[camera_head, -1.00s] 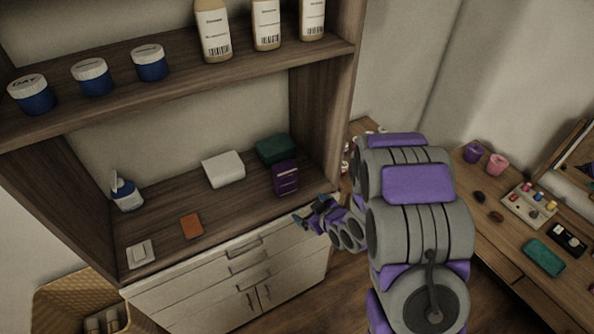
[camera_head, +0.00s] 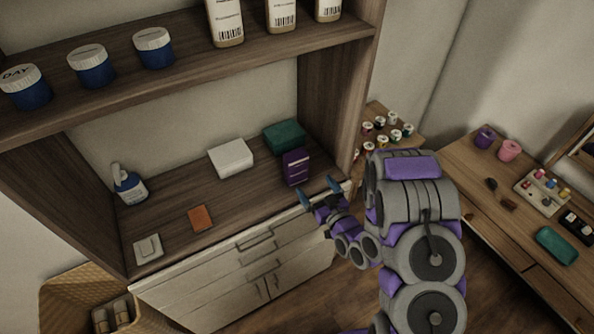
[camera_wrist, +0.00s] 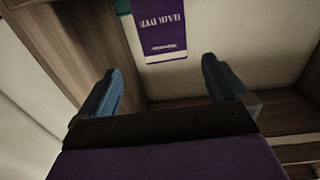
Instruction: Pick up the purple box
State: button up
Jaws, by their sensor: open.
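The purple box (camera_head: 295,168) stands upright on the cabinet's lower shelf, towards its right end and near a green box. In the wrist view the purple box (camera_wrist: 159,32) shows at the top centre, upside down with white lettering, beyond the fingertips. My gripper (camera_head: 319,191) is open and empty just in front of the shelf edge, to the lower right of the purple box and apart from it. In the wrist view my gripper (camera_wrist: 166,85) has its two blue fingers spread wide with nothing between them.
The green box (camera_head: 284,136) and a white box (camera_head: 231,158) stand behind and left of it. The cabinet's right side wall (camera_head: 335,90) rises close by. The upper shelf (camera_head: 190,72) with jars and bottles hangs above.

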aim_at(300, 166)
jog(key=b+x, duration=0.2)
jog(key=b, duration=0.1)
jog(key=b+x, duration=0.2)
jog(key=shift+w+a+f+b, duration=0.1)
jog(key=shift+a+b, duration=0.3)
jog(key=b+x, duration=0.1)
jog(key=x, duration=0.1)
jog(key=b+x, duration=0.1)
jog(key=x, duration=0.1)
jog(key=shift+w+r, duration=0.15)
jog(key=shift+r, duration=0.05)
jog(key=shift+b+x, duration=0.85)
jog(key=shift+x, duration=2.1)
jog(key=shift+a, duration=0.15)
jog(key=c, duration=1)
